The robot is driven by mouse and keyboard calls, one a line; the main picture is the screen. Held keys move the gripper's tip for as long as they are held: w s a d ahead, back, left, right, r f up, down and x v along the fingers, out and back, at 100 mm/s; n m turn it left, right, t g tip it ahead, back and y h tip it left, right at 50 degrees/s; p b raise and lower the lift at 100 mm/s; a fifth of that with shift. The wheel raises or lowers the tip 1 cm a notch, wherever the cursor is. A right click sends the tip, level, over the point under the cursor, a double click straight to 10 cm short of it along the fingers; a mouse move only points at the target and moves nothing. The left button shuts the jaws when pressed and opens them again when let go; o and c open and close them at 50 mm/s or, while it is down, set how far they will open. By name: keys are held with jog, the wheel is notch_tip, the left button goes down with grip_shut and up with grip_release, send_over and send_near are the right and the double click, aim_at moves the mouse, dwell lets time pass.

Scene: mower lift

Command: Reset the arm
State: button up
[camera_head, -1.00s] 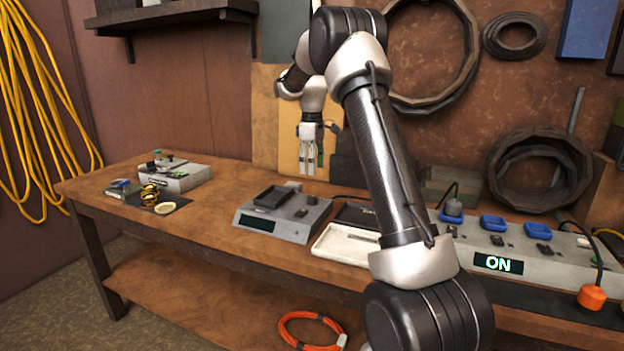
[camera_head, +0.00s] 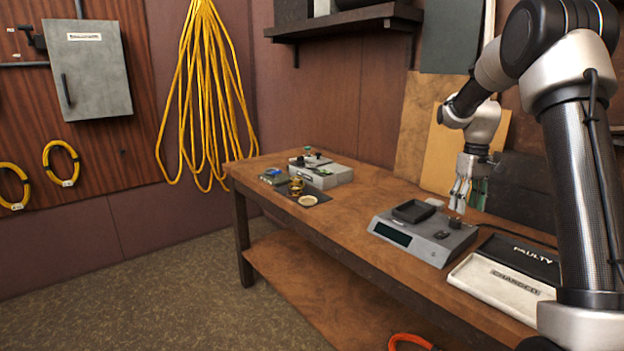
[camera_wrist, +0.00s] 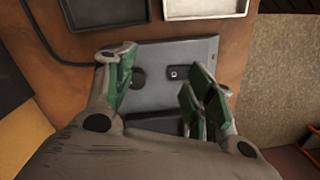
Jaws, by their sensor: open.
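My arm (camera_head: 575,150) stands at the right of the head view, bent over the workbench. My gripper (camera_head: 466,192) points down above the back of the bench, just behind and over a grey scale-like device (camera_head: 418,238). In the wrist view my gripper (camera_wrist: 165,90) has its green-padded fingers spread apart with nothing between them. The grey device (camera_wrist: 185,58) lies below the fingers there, with a small dark block and a round dark knob on its top. I cannot tell the exact height of the fingers above it.
A white CHARGED tray (camera_head: 490,291) and a black FAULTY tray (camera_head: 522,259) lie right of the device. A grey box (camera_head: 325,177) and small parts sit at the bench's far left. The wooden bench (camera_head: 370,200) is clear between. An orange cable (camera_head: 410,341) lies below.

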jog(key=s+a+r+m+t, duration=0.1)
jog(key=s+a+r, duration=0.2)
jog(key=s, duration=0.8)
jog(key=s+a+r+m+t, duration=0.1)
jog(key=s+a+r+t, duration=0.1)
jog(key=s, duration=1)
jog(key=s+a+r+m+t, duration=0.1)
jog(key=s+a+r, duration=0.3)
jog(key=s, duration=0.8)
jog(key=shift+r+t, duration=0.6)
jog(key=shift+r, duration=0.15)
